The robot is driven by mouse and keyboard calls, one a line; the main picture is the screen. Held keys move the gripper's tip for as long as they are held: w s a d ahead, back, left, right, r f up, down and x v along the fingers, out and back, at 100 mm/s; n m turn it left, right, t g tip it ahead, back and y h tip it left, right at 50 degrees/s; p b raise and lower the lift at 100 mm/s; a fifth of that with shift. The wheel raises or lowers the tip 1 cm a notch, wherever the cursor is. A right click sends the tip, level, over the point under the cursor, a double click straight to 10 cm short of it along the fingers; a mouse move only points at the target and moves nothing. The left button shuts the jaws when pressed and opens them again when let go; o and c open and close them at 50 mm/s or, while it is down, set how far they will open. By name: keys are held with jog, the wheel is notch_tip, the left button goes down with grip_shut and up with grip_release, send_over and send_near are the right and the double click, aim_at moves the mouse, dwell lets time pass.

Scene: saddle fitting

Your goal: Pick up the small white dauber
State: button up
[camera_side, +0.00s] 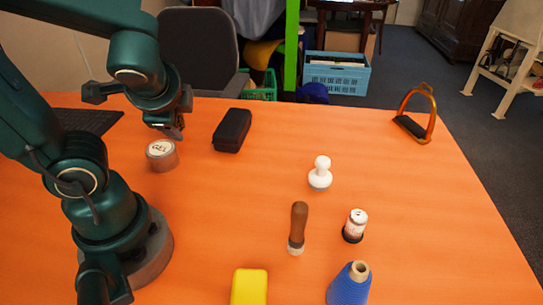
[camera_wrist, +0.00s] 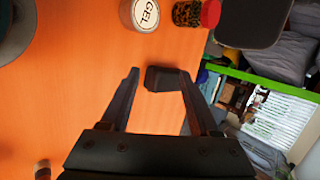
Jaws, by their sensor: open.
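The small white dauber (camera_side: 320,174) stands upright on the orange table in the side view, with a round knob on a wider base. I cannot make it out in the wrist view. My gripper (camera_side: 175,132) is at the far left of the table, above and near a grey tin labelled GEL (camera_side: 161,160), well left of the dauber. In the wrist view my gripper (camera_wrist: 158,78) has its two fingers spread apart with nothing held. A black case (camera_wrist: 164,77) shows beyond and between the fingertips.
The black case (camera_side: 232,130) lies right of my gripper. A stirrup (camera_side: 417,115) is at far right. Bare table surrounds the dauber.

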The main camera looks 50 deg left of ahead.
jog(key=w+a+m+t+y, duration=0.2)
jog(key=w+m, duration=0.3)
jog(key=m, duration=0.1)
jog(key=m+t+h, duration=0.5)
jog(key=m+t, duration=0.3)
jog(key=m, duration=0.9)
send_over(319, 172)
jog(key=s+a, duration=0.3)
jog(key=a, duration=0.1)
notch_tip(319, 172, down, 5)
jog(key=d+f+m, duration=0.1)
jog(key=s+d+f+m+h, duration=0.1)
jog(key=d+f+m, duration=0.1)
jog(key=s+d+f+m+h, duration=0.1)
jog(key=f, duration=0.1)
jog(key=shift+d, duration=0.25)
jog(key=shift+w+d+f+h, duration=0.1)
jog(key=shift+w+h, duration=0.05)
jog(key=shift+h, duration=0.15)
jog(key=shift+x, duration=2.35)
jog(key=shift+c, duration=0.4)
grip_shut()
